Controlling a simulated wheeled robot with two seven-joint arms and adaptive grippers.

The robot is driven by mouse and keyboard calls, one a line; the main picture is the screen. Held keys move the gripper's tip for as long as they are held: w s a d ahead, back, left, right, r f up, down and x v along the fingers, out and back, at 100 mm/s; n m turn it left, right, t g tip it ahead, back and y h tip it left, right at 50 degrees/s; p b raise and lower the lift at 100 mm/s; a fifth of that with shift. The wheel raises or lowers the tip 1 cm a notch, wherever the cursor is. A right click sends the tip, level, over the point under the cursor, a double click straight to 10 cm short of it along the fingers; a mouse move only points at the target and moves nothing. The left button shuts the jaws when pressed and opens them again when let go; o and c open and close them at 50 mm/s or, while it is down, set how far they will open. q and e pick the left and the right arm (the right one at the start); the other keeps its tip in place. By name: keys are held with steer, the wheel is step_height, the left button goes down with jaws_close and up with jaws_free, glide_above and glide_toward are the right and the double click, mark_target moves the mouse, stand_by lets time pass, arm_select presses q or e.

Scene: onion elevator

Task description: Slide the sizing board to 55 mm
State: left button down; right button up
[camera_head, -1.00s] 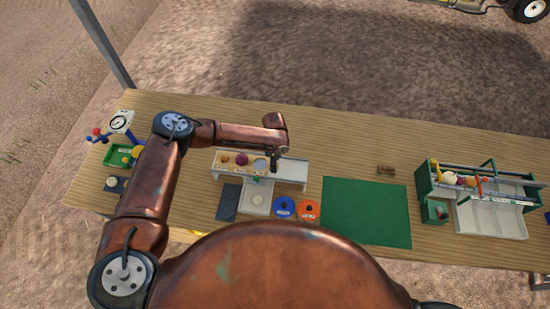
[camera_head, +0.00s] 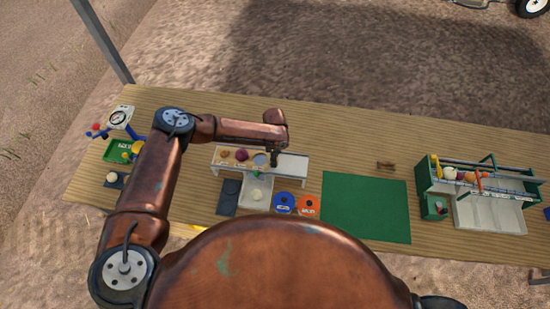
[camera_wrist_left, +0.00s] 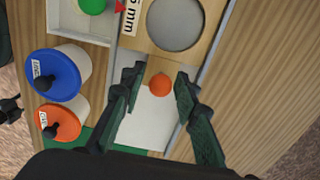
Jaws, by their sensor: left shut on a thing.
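The sizing board (camera_head: 232,161) is a wooden strip with round holes, lying in a pale rail (camera_head: 293,168) at the left middle of the table. In the left wrist view, the board (camera_wrist_left: 207,18) shows a large round hole and a label ending in "mm" beside a red pointer (camera_wrist_left: 121,7); the full number is cut off. My left gripper (camera_head: 275,160) is at the board's right end. In the wrist view, its dark fingers (camera_wrist_left: 158,88) stand on either side of an orange knob (camera_wrist_left: 160,85) and are shut on it. My right gripper is not in view.
Blue (camera_head: 284,202) and orange (camera_head: 309,206) lidded pots stand in front of the rail, beside a white tray (camera_head: 246,190). A green mat (camera_head: 366,208) lies to the right. A green rack (camera_head: 432,172) stands further right. A gauge (camera_head: 119,117) stands at far left.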

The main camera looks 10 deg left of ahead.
mark_target(293, 164)
arm_select(q)
steer(key=shift+d+b, duration=0.45)
steer(key=shift+d, duration=1.75)
steer(key=shift+s+d+b, duration=0.1)
steer(key=shift+d+b, duration=0.45)
steer(key=shift+d, duration=1.35)
steer(key=shift+r, duration=0.1)
steer(key=c, duration=1.4)
jaws_free()
step_height(293, 164, up, 6)
steer(key=p, duration=0.5)
